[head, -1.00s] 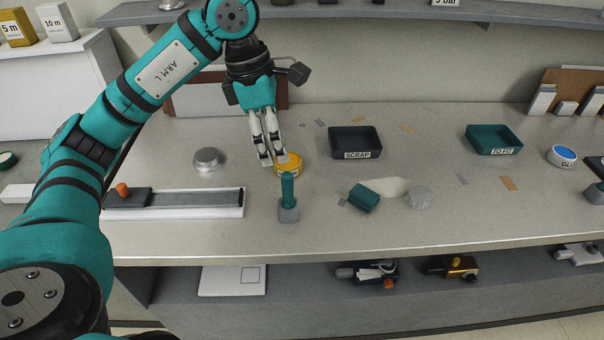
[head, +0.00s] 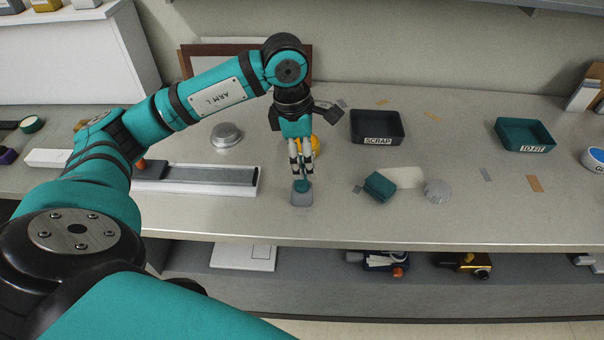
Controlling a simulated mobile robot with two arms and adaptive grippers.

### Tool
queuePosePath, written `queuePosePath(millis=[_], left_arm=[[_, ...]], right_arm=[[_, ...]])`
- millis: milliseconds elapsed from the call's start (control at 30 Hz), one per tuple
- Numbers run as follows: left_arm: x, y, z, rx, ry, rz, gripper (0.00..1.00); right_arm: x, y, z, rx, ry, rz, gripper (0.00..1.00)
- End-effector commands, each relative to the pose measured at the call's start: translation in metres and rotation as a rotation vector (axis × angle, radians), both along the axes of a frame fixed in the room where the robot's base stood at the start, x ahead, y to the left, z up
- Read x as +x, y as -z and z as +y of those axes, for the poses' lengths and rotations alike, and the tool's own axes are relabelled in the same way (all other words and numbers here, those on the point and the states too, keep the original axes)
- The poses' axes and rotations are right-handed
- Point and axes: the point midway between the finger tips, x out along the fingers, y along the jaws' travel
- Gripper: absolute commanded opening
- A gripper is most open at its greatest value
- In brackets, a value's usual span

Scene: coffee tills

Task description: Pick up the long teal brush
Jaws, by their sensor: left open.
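A teal upright handle (head: 302,187) stands in a small grey block (head: 302,200) near the front of the counter. It looks like the long teal brush, but no bristles show. My left gripper (head: 301,173) is open and points down at the handle, with its fingertips at the handle's upper part. The fingers hide much of it, and I cannot tell whether they touch it. My right gripper is not in view.
A yellow round item (head: 315,146) sits just behind my left gripper. A teal block (head: 380,187) and a ribbed grey disc (head: 437,191) lie to the right. Behind are a dark SCRAP tray (head: 392,141) and a teal TO FIT tray (head: 525,147). A grey strip (head: 210,175) lies left.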

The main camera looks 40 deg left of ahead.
Motion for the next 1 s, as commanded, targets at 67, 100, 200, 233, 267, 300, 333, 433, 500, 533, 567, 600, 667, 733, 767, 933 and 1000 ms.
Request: queuePosePath(millis=[67,100,200,233,267,300,333,433,500,533,567,600,667,733,767,933,1000], left_arm=[[-0.001,0.006,0.001,0.000,-0.001,0.006,0.53],[-0.001,0.010,0.002,0.000,-0.001,0.005,0.53],[-0.001,0.026,0.004,0.001,-0.001,0.009,0.53],[-0.001,0.030,0.005,0.001,-0.001,0.008,0.53],[-0.001,0.035,0.004,0.000,0.000,0.008,0.53],[0.001,0.041,0.003,0.000,0.000,0.006,0.53],[0.001,0.044,0.002,-0.002,0.000,0.005,0.53],[0.002,0.051,0.001,0.000,0.001,0.002,0.53],[0.002,0.053,0.001,0.000,0.001,0.001,0.53],[0.002,0.053,0.001,0.000,0.001,0.001,0.53],[0.002,0.053,0.001,0.000,0.001,0.001,0.53],[0.002,0.053,0.001,0.000,0.001,0.001,0.53],[0.002,0.053,0.001,0.000,0.001,0.001,0.53],[0.002,0.053,0.001,-0.001,0.000,0.001,0.44],[0.002,0.053,0.001,0.000,0.000,0.001,0.40],[0.002,0.053,0.002,0.000,0.000,0.001,0.18],[0.002,0.053,0.002,0.000,0.000,0.001,0.09]], right_arm=[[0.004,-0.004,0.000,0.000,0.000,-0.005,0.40],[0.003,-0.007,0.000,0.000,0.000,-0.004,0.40],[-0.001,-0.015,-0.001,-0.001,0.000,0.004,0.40],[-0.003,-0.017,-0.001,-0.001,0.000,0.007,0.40],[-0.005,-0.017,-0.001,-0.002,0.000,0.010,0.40],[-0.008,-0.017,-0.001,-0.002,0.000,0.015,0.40],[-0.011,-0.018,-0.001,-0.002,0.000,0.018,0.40],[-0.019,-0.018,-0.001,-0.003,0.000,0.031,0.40],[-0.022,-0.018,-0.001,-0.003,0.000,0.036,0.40],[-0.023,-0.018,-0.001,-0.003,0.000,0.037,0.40],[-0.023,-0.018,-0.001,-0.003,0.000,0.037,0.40],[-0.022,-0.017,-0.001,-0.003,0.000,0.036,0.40],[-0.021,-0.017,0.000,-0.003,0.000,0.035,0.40],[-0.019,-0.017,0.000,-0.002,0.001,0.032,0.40],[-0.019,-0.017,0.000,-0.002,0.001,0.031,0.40],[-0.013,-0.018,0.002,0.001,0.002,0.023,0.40],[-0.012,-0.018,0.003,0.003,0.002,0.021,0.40]])
